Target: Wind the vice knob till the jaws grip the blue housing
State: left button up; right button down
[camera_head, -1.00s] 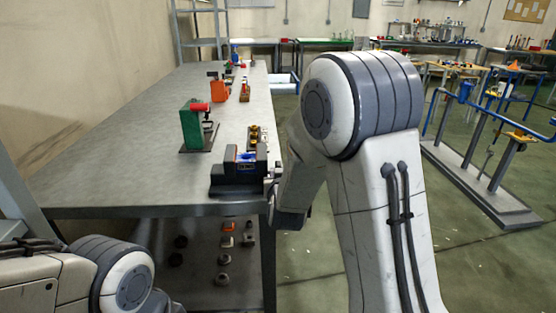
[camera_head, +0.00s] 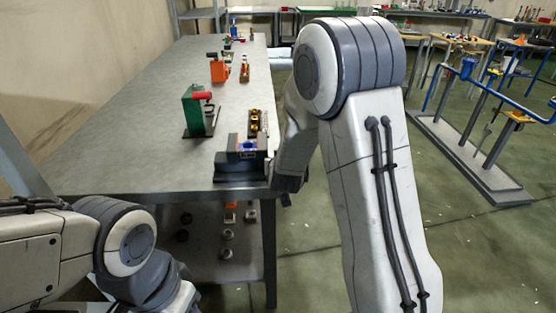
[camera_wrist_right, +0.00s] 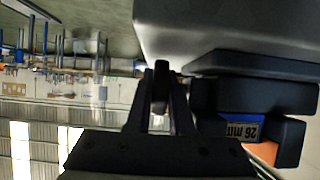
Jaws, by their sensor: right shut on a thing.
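The dark vice (camera_head: 238,172) stands at the table's near right corner, with the blue housing (camera_head: 247,147) between its jaws. In the right wrist view, the vice (camera_wrist_right: 270,68) is upside down at the right, and the blue housing (camera_wrist_right: 238,127) shows a "26 mm" label. I cannot tell whether both jaws touch the housing. My right gripper (camera_wrist_right: 161,78) is shut on the small dark vice knob (camera_wrist_right: 161,68) beside the vice, at the table's edge. The fingers hide much of the knob. My left gripper is out of view; only the left arm shows.
The grey table (camera_head: 140,150) has free room left of the vice. A green block with a red handle (camera_head: 197,110), a brass-coloured part (camera_head: 256,122) and an orange device (camera_head: 219,69) stand farther back. Small parts lie on the shelf below.

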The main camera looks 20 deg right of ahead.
jog(key=shift+r, duration=0.1)
dwell(0.7)
jog(key=c, duration=0.8)
grip_release()
